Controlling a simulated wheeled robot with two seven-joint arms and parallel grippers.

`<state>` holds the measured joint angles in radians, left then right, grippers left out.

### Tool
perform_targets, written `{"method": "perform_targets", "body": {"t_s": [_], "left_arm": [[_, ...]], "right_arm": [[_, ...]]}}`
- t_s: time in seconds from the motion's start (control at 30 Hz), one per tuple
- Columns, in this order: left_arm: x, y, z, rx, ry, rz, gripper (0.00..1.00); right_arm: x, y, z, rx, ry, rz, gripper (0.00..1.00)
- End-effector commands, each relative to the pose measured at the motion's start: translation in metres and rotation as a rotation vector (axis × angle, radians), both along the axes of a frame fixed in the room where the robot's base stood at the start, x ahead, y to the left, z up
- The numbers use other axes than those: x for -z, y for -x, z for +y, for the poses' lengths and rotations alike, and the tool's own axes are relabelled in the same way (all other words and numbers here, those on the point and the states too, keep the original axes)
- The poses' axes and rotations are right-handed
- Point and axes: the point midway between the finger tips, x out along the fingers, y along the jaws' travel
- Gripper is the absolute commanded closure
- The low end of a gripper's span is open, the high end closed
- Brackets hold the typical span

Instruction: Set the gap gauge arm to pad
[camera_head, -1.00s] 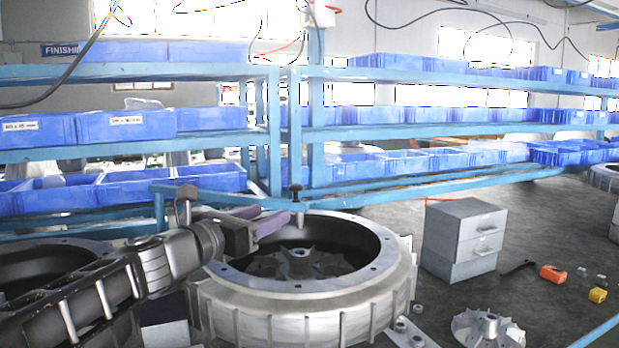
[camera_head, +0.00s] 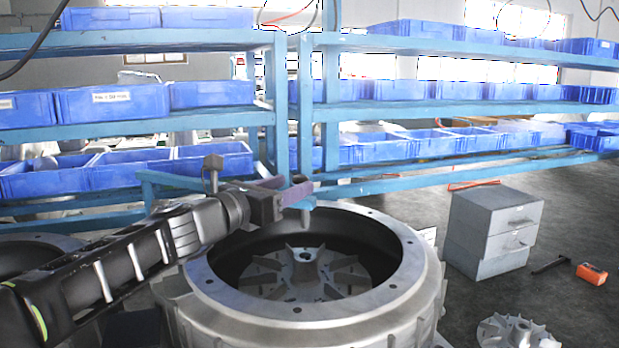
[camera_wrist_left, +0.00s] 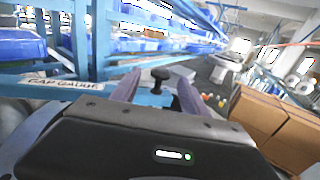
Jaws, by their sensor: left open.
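The gap gauge has a blue arm (camera_head: 168,180) above the rim of a round grey blower housing (camera_head: 425,275). Its white "GAP GAUGE" label (camera_wrist_left: 62,83) shows in the left wrist view. A black knob (camera_wrist_left: 160,77) stands on a blue piece at the arm's end. My left gripper (camera_head: 290,190) comes in from the left, above the housing's far rim. In the left wrist view, the purple fingers of my left gripper (camera_wrist_left: 158,88) are open, one on each side of the knob, with visible space beside it. I cannot make out the pad. My right gripper is not in view.
A finned impeller (camera_head: 305,272) sits inside the housing. Blue shelves (camera_head: 400,110) with blue bins stand behind. A grey drawer cabinet (camera_head: 492,232) stands at right, with an orange tool (camera_head: 592,273) and a loose impeller (camera_head: 513,330) nearby. Brown boxes (camera_wrist_left: 270,122) show in the wrist view.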

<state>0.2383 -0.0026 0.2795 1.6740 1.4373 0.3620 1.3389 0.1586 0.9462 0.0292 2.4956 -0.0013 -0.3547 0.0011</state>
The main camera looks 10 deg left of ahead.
Motion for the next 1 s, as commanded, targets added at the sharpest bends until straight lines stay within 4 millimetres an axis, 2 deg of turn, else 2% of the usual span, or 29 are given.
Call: {"method": "perform_targets", "body": {"t_s": [0.43,0.8,1.0], "left_arm": [[-0.001,-0.057,-0.026,0.001,0.002,0.002,0.47],[0.001,-0.063,-0.029,-0.001,0.000,0.001,0.47],[0.001,-0.063,-0.029,-0.001,0.000,0.001,0.64]], "right_arm": [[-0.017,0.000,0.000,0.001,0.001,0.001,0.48],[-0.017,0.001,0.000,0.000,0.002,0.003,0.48],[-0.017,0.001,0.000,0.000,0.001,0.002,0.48]]}}
